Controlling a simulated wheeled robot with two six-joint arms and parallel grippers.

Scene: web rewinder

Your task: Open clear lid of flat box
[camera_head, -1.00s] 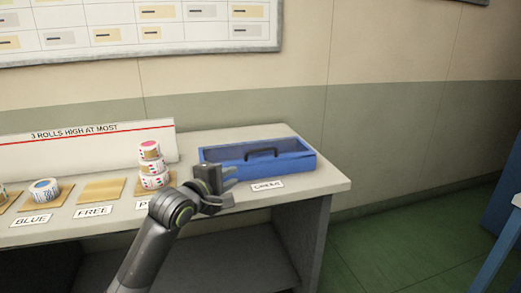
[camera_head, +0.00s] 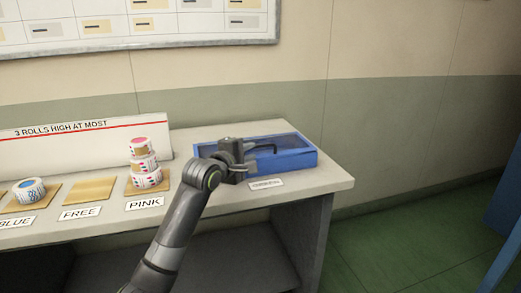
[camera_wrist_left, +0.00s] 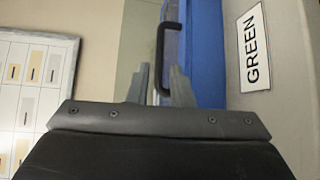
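The flat blue box (camera_head: 285,161) sits on the right end of the table, its clear lid (camera_head: 290,142) down. A black handle (camera_head: 265,149) stands on the lid, partly hidden by my left gripper in the head view. My left gripper (camera_head: 248,158) is at the box's left front part, close to the handle. In the left wrist view its two fingers (camera_wrist_left: 160,84) are apart, and the handle (camera_wrist_left: 161,60) shows between and beyond the tips. I cannot tell whether they touch it. My right gripper is not in view.
A stack of pink-labelled rolls (camera_head: 144,166) stands left of my gripper on the PINK pad. A blue roll (camera_head: 29,190) and an empty FREE pad (camera_head: 89,191) lie further left. A GREEN label (camera_wrist_left: 254,48) lies before the box. A wall is behind.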

